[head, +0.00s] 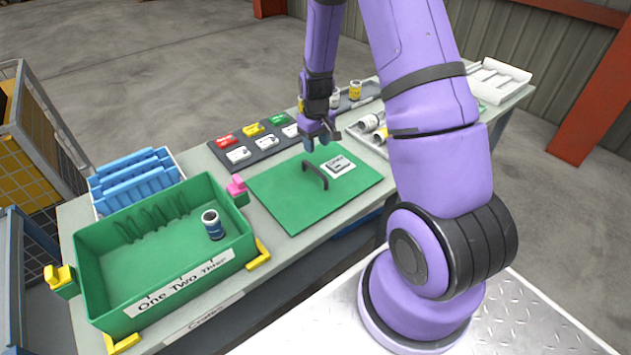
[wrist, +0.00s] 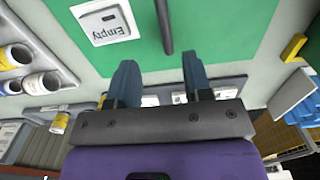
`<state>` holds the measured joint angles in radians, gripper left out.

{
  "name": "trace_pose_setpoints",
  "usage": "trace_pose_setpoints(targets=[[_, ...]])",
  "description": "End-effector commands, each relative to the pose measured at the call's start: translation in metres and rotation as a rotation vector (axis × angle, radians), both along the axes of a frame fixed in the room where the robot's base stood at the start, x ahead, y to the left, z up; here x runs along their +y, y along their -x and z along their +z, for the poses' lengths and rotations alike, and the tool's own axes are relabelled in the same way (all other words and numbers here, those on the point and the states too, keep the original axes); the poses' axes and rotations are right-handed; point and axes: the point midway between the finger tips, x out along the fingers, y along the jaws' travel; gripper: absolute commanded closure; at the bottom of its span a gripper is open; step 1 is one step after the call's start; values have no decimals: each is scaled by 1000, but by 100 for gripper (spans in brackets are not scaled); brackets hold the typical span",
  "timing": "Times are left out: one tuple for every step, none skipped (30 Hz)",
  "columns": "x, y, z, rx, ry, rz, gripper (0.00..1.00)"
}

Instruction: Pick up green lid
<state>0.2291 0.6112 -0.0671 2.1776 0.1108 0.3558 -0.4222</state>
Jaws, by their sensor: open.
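The green lid (head: 293,209) lies flat on the table right of the green box, with a dark bar handle (head: 315,175) across its middle and a white label (head: 338,166) near it. In the wrist view the lid (wrist: 225,40) fills the upper part, with the handle (wrist: 164,25) and a label reading "Empty" (wrist: 105,20) beside it. My gripper (head: 323,142) is open and empty above the far part of the lid, apart from the handle. In the wrist view its two fingers (wrist: 160,80) point toward the lid, with the handle beyond the tips.
The open green box (head: 100,270) holds a blue-labelled jar (head: 213,225). Pink (head: 237,186) and yellow (head: 60,277) clamps sit at its ends. A blue rack (head: 130,175) stands behind it. A dark panel with coloured cards (head: 255,140) and a jar tray (head: 370,135) lie behind the lid.

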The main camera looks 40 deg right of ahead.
Motion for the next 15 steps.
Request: trace_pose_setpoints(targets=[[0, 0, -7, 3, -1, 0, 54], [0, 0, -11, 3, -1, 0, 54], [0, 1, -16, 3, -1, 0, 54], [0, 1, -21, 4, -1, 0, 54], [0, 1, -26, 4, -1, 0, 54], [0, 1, -31, 3, -1, 0, 54], [0, 1, -35, 3, -1, 0, 54], [0, 1, -39, 3, -1, 0, 54], [0, 0, -43, 2, 0, 0, 54], [1, 0, -45, 2, 0, 0, 54], [1, 0, -47, 2, 0, 0, 54], [1, 1, -50, 2, 0, 0, 54], [1, 1, -51, 1, 0, 0, 54], [1, 1, -52, 1, 0, 0, 54], [1, 1, -54, 1, 0, 0, 54]])
